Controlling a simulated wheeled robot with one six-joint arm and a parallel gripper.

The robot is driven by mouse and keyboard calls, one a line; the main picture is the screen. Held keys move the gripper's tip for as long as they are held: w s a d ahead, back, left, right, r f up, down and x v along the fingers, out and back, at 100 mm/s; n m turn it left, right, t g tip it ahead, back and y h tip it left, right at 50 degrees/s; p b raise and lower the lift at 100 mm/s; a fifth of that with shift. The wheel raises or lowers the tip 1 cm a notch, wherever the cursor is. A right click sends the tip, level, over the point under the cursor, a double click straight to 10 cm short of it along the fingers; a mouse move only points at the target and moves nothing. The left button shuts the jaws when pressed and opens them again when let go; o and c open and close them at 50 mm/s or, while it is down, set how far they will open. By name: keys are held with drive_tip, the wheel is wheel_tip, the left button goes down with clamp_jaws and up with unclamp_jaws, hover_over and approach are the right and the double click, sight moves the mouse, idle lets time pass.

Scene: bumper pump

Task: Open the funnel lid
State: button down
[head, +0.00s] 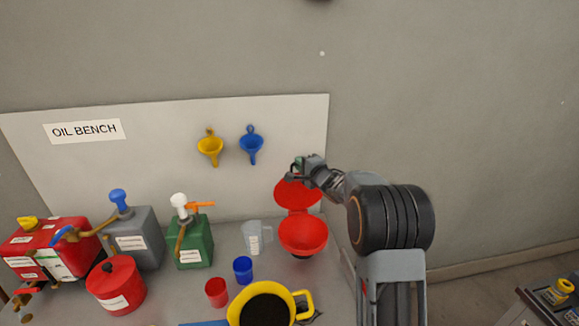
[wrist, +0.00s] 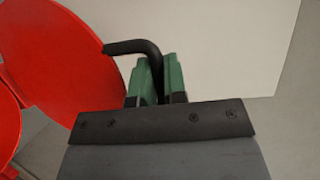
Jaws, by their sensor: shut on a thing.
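The red funnel (head: 303,236) stands at the right end of the bench. Its round red lid (head: 297,194) is raised and leans up behind the bowl, so the bowl's inside shows. My gripper (head: 298,170) is at the top edge of the lid. In the wrist view the lid (wrist: 60,60) fills the left side, with a bent black handle (wrist: 135,47) reaching from its edge. The green fingers of my gripper (wrist: 160,80) are shut on this handle. The handle's end is hidden between the fingers.
A measuring jug (head: 257,237), a blue cup (head: 243,268) and a red cup (head: 216,291) stand left of the funnel. A yellow container (head: 300,303) is in front. Yellow (head: 209,148) and blue (head: 251,147) funnels hang on the white back panel (head: 160,170).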

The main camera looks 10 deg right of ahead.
drive_tip(key=shift+s+f+n+t+b, duration=0.15)
drive_tip(key=shift+s+t+b, duration=0.1)
drive_tip(key=shift+s+b, duration=0.25)
drive_tip(key=shift+s+f+n+t+b, duration=0.15)
drive_tip(key=shift+s+t+b, duration=0.15)
drive_tip(key=shift+s, duration=0.25)
drive_tip(key=c, duration=1.2)
unclamp_jaws()
drive_tip(key=shift+s, duration=0.1)
drive_tip(key=b+v, duration=0.2)
drive_tip(key=v, duration=1.1)
drive_tip(key=shift+s+d, duration=0.15)
drive_tip(key=shift+s, duration=0.1)
